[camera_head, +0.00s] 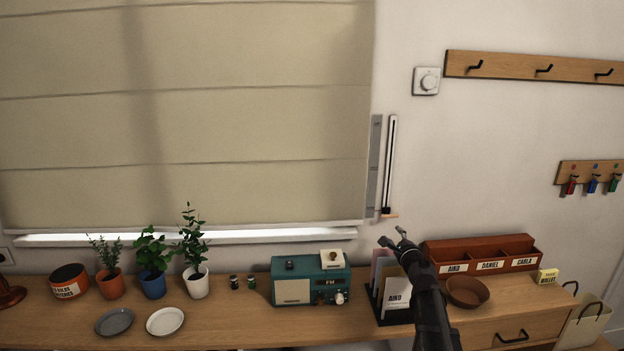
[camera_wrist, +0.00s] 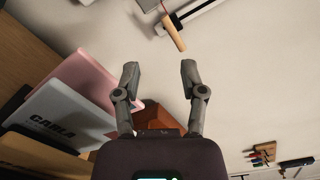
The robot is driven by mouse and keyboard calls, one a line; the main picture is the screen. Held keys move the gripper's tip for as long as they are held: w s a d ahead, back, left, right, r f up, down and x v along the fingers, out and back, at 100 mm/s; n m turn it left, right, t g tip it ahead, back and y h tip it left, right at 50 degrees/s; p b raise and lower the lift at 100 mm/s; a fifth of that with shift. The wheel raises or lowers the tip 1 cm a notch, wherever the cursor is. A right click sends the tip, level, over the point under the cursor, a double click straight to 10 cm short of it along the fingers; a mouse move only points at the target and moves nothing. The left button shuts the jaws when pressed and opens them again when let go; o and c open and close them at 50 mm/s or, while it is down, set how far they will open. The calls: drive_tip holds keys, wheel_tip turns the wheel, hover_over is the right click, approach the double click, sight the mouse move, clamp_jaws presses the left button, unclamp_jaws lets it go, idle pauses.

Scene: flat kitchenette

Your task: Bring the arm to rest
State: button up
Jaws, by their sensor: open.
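My gripper (camera_head: 393,239) is dark and shows in the head view above the long wooden counter (camera_head: 225,323), in front of the wall. Its forearm rises from the bottom edge and hides part of the counter and of the things behind it. In the wrist view, my gripper (camera_wrist: 158,78) has its two fingers spread well apart, with nothing between them but bare wall. A wooden slider handle (camera_wrist: 174,32) lies beyond the fingertips, apart from them.
A letter rack (camera_head: 393,306), a brown bowl (camera_head: 467,292) and a red-brown sorter (camera_head: 484,252) stand close around my arm. A teal radio (camera_head: 311,283), potted plants (camera_head: 152,263) and two plates (camera_head: 165,321) stand to the left. Wall hooks (camera_head: 543,69) hang upper right.

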drive_tip(key=s+a+f+n+g+y, duration=0.2)
drive_tip(key=s+a+f+n+g, duration=0.35)
drive_tip(key=a+n, duration=0.25)
drive_tip(key=s+a+f+n+g+y, duration=0.3)
drive_tip(key=s+a+f+n+g, duration=0.15)
drive_tip(key=s+a+n, duration=0.3)
drive_tip(key=s+d+f+n+g+h, duration=0.1)
drive_tip(key=s+f+n+g+h, duration=0.2)
drive_tip(key=s, duration=0.5)
drive_tip(key=s+d+f+n+g+h, duration=0.1)
drive_tip(key=s+f+n+g+h, duration=0.2)
drive_tip(key=s, duration=0.5)
drive_tip(key=shift+s+f+n+g+h, duration=0.3)
drive_tip(key=shift+f+n+g, duration=0.45)
drive_tip(key=shift+f+g, duration=0.15)
